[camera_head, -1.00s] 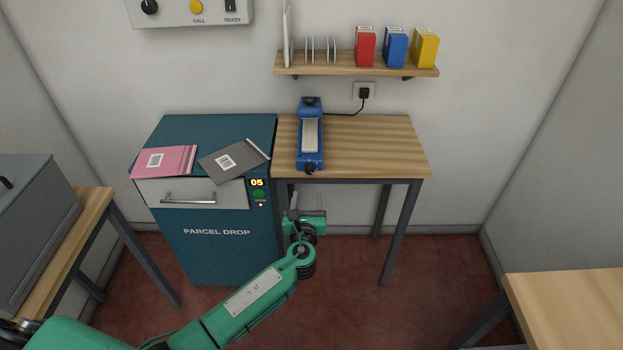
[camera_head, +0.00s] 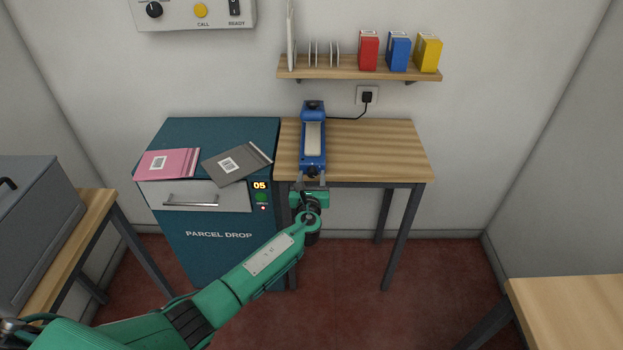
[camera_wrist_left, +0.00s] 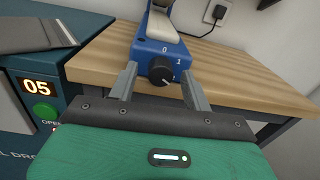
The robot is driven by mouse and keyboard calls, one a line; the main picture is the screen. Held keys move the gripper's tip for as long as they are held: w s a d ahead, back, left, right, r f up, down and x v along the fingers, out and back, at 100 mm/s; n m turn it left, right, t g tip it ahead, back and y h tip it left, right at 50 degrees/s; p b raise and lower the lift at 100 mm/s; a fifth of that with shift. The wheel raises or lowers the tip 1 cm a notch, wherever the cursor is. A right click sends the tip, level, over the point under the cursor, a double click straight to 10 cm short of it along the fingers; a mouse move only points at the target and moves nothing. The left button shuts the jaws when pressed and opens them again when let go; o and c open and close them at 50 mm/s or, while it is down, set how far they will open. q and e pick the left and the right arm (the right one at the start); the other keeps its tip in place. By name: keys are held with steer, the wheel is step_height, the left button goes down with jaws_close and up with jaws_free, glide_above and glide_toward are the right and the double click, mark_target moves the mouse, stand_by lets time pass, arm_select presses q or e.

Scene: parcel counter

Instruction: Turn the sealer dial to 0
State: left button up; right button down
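The blue sealer (camera_head: 313,140) lies on the wooden table, its front end at the table's front edge. Its black dial (camera_wrist_left: 163,68) is on that front face in the left wrist view, with the marks 0 and 1 above it. The dial's white pointer line is too small to read surely. My left gripper (camera_wrist_left: 160,80) is open, its two grey fingers on either side of the dial, apart from it. In the head view the left gripper (camera_head: 309,182) is just in front of the sealer's front end. My right gripper is not in view.
The wooden table (camera_head: 385,150) is clear to the right of the sealer. The teal parcel drop (camera_head: 215,245) stands at left with a pink envelope (camera_head: 165,163) and a grey envelope (camera_head: 235,165) on top. A cord runs from the sealer to a wall socket (camera_head: 367,96).

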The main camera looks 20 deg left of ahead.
arm_select(q)
steer(key=c, duration=0.9)
steer(key=shift+c, duration=0.2)
